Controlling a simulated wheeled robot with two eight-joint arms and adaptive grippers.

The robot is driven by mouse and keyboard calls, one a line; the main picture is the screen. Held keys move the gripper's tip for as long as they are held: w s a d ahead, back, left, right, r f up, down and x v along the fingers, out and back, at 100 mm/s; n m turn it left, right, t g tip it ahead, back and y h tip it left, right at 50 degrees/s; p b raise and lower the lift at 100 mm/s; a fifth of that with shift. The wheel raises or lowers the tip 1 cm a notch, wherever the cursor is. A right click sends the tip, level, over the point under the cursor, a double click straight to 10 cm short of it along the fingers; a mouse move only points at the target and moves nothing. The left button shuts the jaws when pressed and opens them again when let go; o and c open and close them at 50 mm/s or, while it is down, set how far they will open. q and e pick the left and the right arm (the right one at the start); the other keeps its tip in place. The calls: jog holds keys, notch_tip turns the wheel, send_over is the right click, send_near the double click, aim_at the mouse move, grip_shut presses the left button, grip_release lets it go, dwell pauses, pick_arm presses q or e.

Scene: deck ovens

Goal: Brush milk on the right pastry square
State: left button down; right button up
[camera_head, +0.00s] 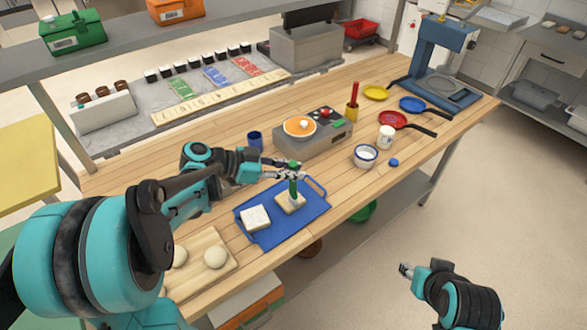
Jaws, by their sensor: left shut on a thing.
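A blue tray (318,205) lies on the wooden table with two pale pastry squares. The right pastry square (297,205) is at the tray's middle; the left pastry square (255,217) lies to its left. My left gripper (294,173) is shut on an upright green brush (293,188). The brush's lower end is over the right pastry square; I cannot tell for certain whether it touches. A white bowl with a blue rim (366,157) stands to the right; its contents look white. My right gripper (405,270) is beyond the table's front edge, its opening unclear.
A grey stove (318,138) with an orange pan (299,126) stands behind the tray. A white mug (386,137) and a red pan (395,120) are at the right. A wooden board (208,241) with dough balls lies front left. Bare table lies between tray and bowl.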

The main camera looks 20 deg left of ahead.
pick_arm(q)
jog(key=shift+w+a+r, duration=0.1)
jog(key=shift+w+a, duration=0.4)
jog(key=shift+d, duration=0.1)
jog(key=w+d, duration=0.1)
jog(key=w, duration=0.1)
jog(key=w+d, duration=0.2)
dwell(0.6)
jog(key=shift+w+a, duration=0.25)
jog(key=shift+a, duration=0.2)
